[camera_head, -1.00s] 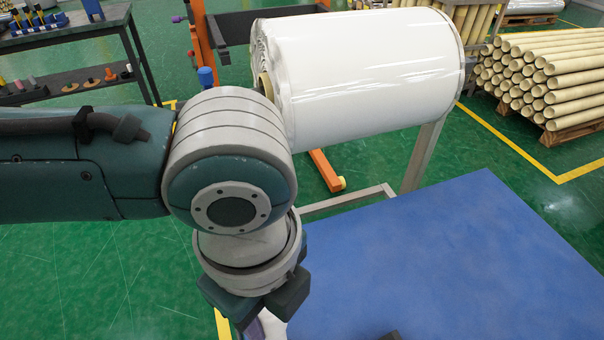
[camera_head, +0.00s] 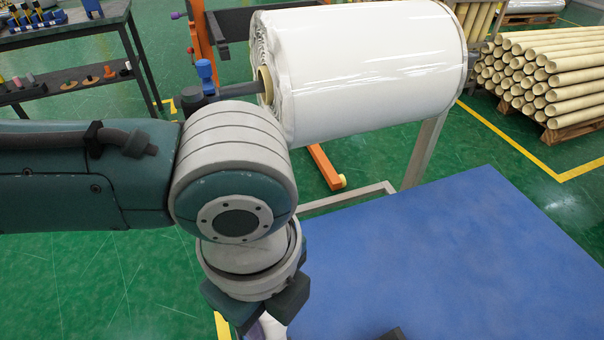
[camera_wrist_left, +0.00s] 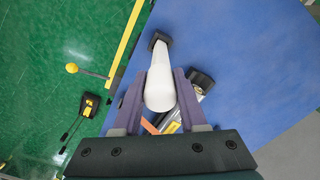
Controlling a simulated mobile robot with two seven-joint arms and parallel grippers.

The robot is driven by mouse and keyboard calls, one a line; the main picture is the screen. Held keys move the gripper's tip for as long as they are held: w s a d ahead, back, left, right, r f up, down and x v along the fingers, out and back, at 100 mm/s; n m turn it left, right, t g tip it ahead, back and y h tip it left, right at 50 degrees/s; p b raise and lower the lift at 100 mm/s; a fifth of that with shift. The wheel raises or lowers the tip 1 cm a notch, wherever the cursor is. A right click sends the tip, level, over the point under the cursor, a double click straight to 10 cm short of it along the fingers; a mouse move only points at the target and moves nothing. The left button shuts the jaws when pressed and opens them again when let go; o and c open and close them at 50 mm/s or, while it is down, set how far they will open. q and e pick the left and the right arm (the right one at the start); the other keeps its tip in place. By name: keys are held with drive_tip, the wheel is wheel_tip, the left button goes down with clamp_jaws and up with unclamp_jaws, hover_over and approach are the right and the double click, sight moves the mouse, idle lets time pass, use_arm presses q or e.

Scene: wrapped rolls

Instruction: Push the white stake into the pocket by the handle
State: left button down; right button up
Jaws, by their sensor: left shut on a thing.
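The white stake (camera_wrist_left: 159,88) lies between the purple fingers of my left gripper (camera_wrist_left: 167,76) in the left wrist view, and the gripper is shut on it. A black block (camera_wrist_left: 158,42) sits at the stake's far end; I cannot tell whether it is the pocket. In the head view, my left gripper (camera_head: 262,326) points down at the blue surface's left edge. Its fingers are cut off by the frame's bottom, with a bit of white beside them. My right gripper is not in view.
The blue surface (camera_head: 420,240) is largely bare. A dark piece (camera_wrist_left: 201,80) lies right of the stake, with metal and yellow parts under the fingers. A yellow-and-black device (camera_wrist_left: 89,104) is at left over green floor.

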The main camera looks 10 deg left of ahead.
use_arm(q)
drive_tip(key=shift+f+b, duration=0.35)
drive_tip(key=shift+f, duration=0.25)
drive_tip(key=shift+c, duration=1.9)
unclamp_jaws()
wheel_tip(320, 180, up, 10)
drive_tip(key=shift+p, duration=0.7)
